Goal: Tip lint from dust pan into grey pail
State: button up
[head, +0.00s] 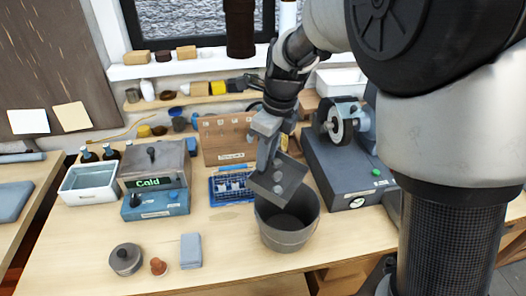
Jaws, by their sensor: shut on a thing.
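The grey dust pan (292,180) hangs tilted over the back left of the grey pail (287,238). A few small pale grey round lumps, apparently the lint (279,188), show on the pan's face. My gripper (265,160) is above the pail and shut on the dust pan; the fingers partly hide the grip. The pail stands upright on the bench with its mouth open, and its visible inside looks dark and empty. The pan covers part of the pail's back left rim; I cannot tell whether they touch.
A blue rack (228,188) lies left of the pan. A grinder on a dark box (345,170) stands close right of the pail. The bench front is mostly clear.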

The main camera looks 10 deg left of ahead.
jog(key=d+t+y, duration=0.1)
jog(key=s+d+f+y, duration=0.1)
jog(key=y, duration=0.1)
jog(key=shift+s+d+f+t, duration=0.1)
jog(key=shift+d+f+t, duration=0.05)
jog(key=shift+d+t, duration=0.25)
jog(key=d+y, duration=0.1)
jog(key=s+d+t+y+b, duration=0.1)
jog(key=d+y, duration=0.1)
jog(key=y, duration=0.1)
jog(key=shift+s+d+r+t, duration=0.2)
jog(key=shift+s+d+t, duration=0.05)
jog(key=shift+s+t, duration=0.15)
jog(key=b, duration=0.1)
jog(key=d+y+b, duration=0.1)
jog(key=b, duration=0.1)
jog(key=shift+s+r+t+y, duration=0.25)
jog(key=shift+r+t+y, duration=0.05)
jog(key=shift+r, duration=0.05)
jog(key=d+y+b, duration=0.1)
jog(key=b, duration=0.3)
jog(key=s+d+t+y+b, duration=0.1)
jog(key=d+y+b, duration=0.1)
jog(key=b, duration=0.1)
jog(key=s+d+t+y+b, duration=0.1)
jog(key=b, duration=0.3)
jog(key=shift+s+d+f+y+b, duration=0.1)
jog(key=shift+d+f+y+b, duration=0.1)
jog(key=shift+y+b, duration=0.1)
jog(key=shift+r, duration=0.15)
